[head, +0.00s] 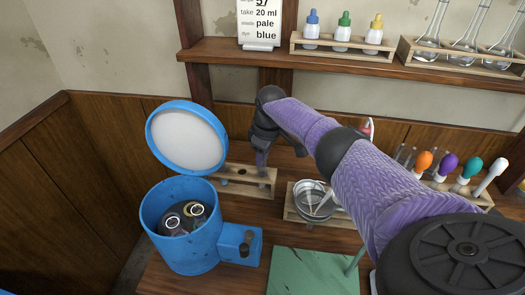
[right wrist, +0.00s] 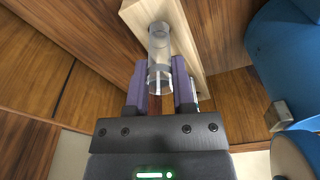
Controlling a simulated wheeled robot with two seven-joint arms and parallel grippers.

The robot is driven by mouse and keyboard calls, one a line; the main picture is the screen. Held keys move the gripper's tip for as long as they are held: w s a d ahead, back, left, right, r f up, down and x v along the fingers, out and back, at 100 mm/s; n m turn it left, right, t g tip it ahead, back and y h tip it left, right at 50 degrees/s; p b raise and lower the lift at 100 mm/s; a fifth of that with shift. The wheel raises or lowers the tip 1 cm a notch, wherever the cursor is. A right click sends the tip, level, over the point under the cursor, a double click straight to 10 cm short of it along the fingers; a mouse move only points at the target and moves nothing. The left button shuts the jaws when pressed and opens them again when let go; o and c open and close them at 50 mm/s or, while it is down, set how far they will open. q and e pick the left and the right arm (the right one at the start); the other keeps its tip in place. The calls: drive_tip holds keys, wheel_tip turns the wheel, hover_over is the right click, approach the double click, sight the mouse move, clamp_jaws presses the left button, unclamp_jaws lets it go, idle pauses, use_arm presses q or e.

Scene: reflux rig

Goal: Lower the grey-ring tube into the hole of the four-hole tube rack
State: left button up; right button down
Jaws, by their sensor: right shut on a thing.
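The four-hole tube rack (head: 247,187) is a pale wooden rack on the table behind the blue machine; its pale wood also shows in the right wrist view (right wrist: 190,38). My right gripper (head: 262,160) points down at the right part of the rack. In the right wrist view, my right gripper (right wrist: 160,85) is shut on a clear tube (right wrist: 159,45), the grey-ring tube, lined up over the rack's wood. I cannot tell whether its lower end is inside a hole. The gripper hides part of the rack. My left gripper is not in view.
A blue centrifuge (head: 180,240) with its lid (head: 187,138) open stands left of the rack. A glass bowl (head: 312,198) in a wooden holder stands to the right. A green mat (head: 313,272) lies in front. A shelf (head: 350,62) with bottles and flasks runs above.

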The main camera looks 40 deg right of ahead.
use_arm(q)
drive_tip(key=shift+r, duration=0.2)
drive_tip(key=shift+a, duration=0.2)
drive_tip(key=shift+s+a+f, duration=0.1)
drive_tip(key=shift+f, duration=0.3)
use_arm(e)
drive_tip(key=shift+f, duration=0.5)
drive_tip(key=shift+c, duration=2)
unclamp_jaws()
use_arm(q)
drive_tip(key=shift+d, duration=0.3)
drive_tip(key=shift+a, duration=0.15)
